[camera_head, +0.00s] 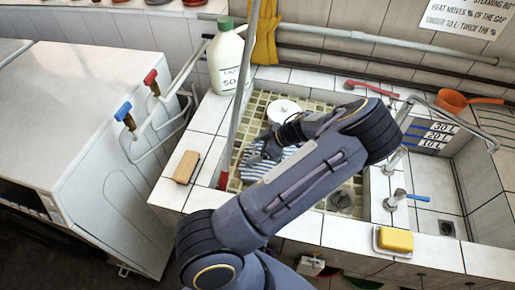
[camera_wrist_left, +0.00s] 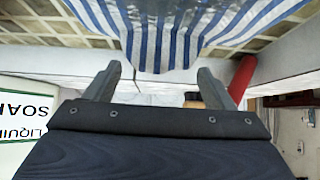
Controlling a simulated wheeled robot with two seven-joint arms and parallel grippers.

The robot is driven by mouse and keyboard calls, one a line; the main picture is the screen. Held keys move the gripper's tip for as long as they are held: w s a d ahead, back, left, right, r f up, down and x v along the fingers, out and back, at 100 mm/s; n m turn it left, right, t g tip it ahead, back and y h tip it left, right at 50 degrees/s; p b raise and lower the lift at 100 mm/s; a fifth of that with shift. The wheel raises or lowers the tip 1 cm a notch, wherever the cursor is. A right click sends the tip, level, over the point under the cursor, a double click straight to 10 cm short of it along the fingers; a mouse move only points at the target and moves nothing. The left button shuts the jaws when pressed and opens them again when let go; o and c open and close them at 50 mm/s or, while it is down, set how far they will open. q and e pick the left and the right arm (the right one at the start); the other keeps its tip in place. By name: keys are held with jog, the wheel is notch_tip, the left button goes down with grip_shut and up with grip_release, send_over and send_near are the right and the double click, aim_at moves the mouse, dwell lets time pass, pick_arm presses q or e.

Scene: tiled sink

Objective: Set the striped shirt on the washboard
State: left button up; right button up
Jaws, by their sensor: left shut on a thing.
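The blue-and-white striped shirt (camera_head: 287,153) is in the tiled basin (camera_head: 262,105) in the head view, partly hidden by my arm. My left gripper (camera_head: 262,150) is at the shirt's left side, shut on it. In the left wrist view, the striped shirt (camera_wrist_left: 165,30) spreads across the top, with its edge hanging between the fingertips of my left gripper (camera_wrist_left: 160,72). The fingers are some way apart with the cloth between them. I cannot make out the washboard; my arm hides part of the basin. My right gripper is not in view.
A white jug (camera_head: 227,62) stands at the basin's back left corner. A wooden brush (camera_head: 186,167) lies on the left rim and yellow soap (camera_head: 396,239) on the front rim. A grey pole rises left of the basin. Taps (camera_head: 395,200) stand to the right.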

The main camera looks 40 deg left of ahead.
pick_arm(q)
jog(key=shift+f, duration=0.75)
jog(key=o, duration=1)
jog(key=shift+r, duration=0.1)
